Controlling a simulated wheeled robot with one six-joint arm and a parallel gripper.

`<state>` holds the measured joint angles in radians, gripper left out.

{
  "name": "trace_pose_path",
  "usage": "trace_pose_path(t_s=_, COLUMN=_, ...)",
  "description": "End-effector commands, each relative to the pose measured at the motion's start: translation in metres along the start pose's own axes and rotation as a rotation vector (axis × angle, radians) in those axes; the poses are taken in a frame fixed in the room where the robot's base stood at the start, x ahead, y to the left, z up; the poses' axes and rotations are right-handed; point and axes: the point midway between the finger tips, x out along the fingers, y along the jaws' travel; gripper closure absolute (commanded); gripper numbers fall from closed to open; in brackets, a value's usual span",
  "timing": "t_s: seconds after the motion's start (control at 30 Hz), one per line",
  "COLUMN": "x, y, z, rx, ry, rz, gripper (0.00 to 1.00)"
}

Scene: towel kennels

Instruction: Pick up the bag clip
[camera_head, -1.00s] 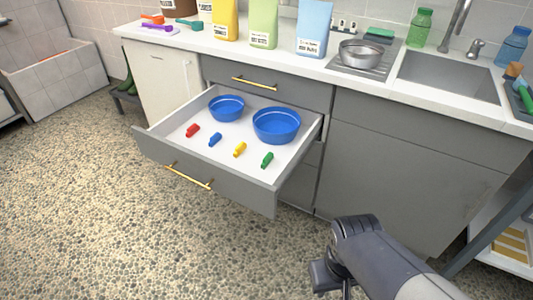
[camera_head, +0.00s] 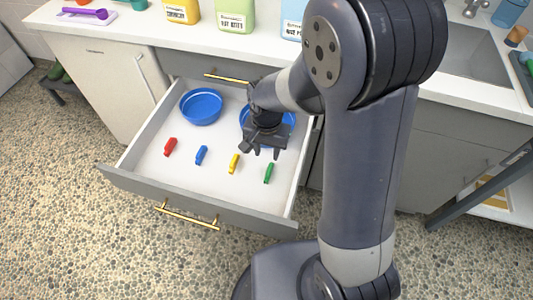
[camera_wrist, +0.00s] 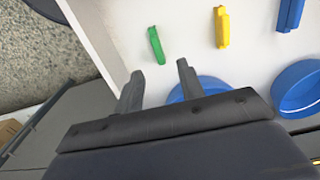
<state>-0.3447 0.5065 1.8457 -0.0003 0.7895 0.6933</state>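Several bag clips lie apart in a row on the white floor of the open drawer (camera_head: 215,178): a red clip (camera_head: 170,147), a blue clip (camera_head: 201,155), a yellow clip (camera_head: 234,163) and a green clip (camera_head: 269,173). My gripper (camera_head: 263,153) is open and empty above the drawer, close to the yellow and green clips. In the wrist view my gripper (camera_wrist: 158,85) has its two fingers spread, with the green clip (camera_wrist: 156,45) just beyond them. The yellow clip (camera_wrist: 222,27) and blue clip (camera_wrist: 290,12) lie to its right.
Two blue bowls stand at the drawer's back: the left bowl (camera_head: 201,107) is clear in view, the right bowl (camera_head: 288,118) is partly hidden by my arm. The drawer's front wall (camera_head: 190,205) has a gold handle.

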Motion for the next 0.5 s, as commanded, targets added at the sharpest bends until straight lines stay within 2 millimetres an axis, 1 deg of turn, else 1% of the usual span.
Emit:
trace_pose_path(t_s=0.2, x=0.036, y=0.0, z=0.0, rx=0.002, ry=-0.003, rz=0.002, gripper=0.63)
trace_pose_path(t_s=0.3, x=0.048, y=0.0, z=0.0, rx=0.001, ry=-0.002, rz=0.002, gripper=0.63)
trace_pose_path(t_s=0.43, x=0.056, y=0.001, z=0.0, rx=0.001, ry=-0.001, rz=0.0, gripper=0.63)
trace_pose_path(t_s=0.5, x=0.063, y=0.002, z=0.001, rx=0.001, ry=-0.003, rz=0.002, gripper=0.63)
